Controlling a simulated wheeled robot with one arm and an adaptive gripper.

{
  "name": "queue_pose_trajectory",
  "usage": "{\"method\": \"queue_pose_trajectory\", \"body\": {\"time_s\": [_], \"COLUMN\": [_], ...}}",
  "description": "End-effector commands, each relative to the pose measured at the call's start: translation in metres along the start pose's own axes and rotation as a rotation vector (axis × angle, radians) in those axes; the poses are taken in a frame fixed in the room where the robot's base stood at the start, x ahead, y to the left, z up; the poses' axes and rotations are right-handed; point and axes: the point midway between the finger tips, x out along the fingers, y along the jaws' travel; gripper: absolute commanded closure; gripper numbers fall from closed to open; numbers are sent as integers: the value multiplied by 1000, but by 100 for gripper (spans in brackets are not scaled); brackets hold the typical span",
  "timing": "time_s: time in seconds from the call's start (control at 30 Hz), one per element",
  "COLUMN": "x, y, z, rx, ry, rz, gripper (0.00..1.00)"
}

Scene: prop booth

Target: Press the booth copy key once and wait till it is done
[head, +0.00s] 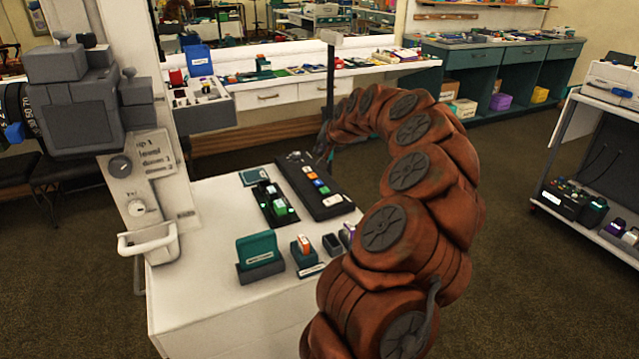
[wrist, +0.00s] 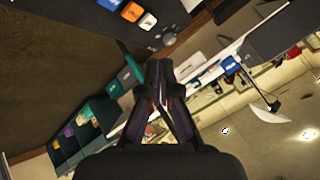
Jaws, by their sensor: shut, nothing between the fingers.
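A black key panel (head: 342,209) lies on the white table, with a row of small coloured keys: white, orange (head: 314,181), blue (head: 318,186), green and white. Their labels are too small to read, so I cannot tell which is the copy key. In the wrist view, the panel's end shows at the top with a blue key (wrist: 109,4), an orange key (wrist: 131,12), a white key (wrist: 148,21) and a round knob (wrist: 168,39). My gripper (wrist: 159,66) is shut and empty, apart from the keys in the picture. In the head view it is small beyond the panel's far end.
The white table (head: 190,290) also holds a black unit with green and white keys (head: 279,205), a green stamp-like block (head: 257,250) and small holders (head: 304,250). A grey camera-like device (head: 78,105) stands at left. A white shelf (head: 250,98) runs behind.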

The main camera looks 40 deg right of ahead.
Motion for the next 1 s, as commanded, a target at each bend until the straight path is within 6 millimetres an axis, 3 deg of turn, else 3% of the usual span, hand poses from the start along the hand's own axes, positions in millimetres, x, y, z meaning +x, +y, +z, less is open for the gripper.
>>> {"method": "queue_pose_trajectory", "body": {"time_s": [0.6,1.0], "x": [49,54], "y": [36,40], "z": [36,40], "rx": [-1,-1], "ry": [0,0], "rz": [0,0], "gripper": [100,100]}}
